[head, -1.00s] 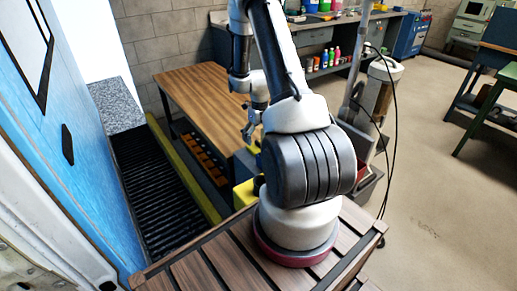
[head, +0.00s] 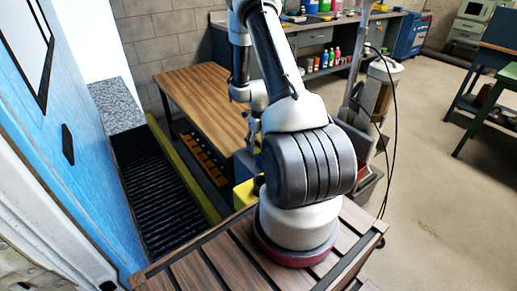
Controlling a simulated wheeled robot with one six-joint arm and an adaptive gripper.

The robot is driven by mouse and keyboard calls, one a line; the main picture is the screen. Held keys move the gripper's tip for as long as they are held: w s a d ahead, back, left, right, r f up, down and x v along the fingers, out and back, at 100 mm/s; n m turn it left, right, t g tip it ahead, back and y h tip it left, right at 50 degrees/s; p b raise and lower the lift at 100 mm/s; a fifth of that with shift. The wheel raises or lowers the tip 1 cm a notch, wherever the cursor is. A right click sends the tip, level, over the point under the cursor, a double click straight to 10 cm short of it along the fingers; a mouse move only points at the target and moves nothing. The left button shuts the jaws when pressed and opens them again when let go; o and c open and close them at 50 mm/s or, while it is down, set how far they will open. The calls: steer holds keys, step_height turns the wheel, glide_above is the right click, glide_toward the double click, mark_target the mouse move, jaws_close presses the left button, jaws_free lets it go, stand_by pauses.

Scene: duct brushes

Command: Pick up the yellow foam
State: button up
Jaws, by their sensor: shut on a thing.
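My gripper (head: 252,143) hangs beyond the thick dark joint of my arm, over the right end of the wooden bench. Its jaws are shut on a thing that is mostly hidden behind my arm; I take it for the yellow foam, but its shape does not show. A yellow block-like surface (head: 243,194) shows lower down, left of the dark joint, with a blue-grey part above it. I cannot tell whether it belongs to a container.
A wooden-topped bench (head: 205,95) stands beyond, with orange items beneath. A black ribbed conveyor (head: 155,185) with a yellow side rail (head: 185,168) runs at left beside a blue panel (head: 75,110). A grey post with cables stands at right. Floor (head: 430,190) farther right is clear.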

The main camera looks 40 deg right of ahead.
steer(key=shift+s, duration=0.1)
steer(key=shift+r, duration=0.35)
steer(key=c, duration=0.4)
steer(key=shift+r, duration=0.75)
jaws_close()
step_height(320, 180, up, 13)
steer(key=shift+f, duration=0.2)
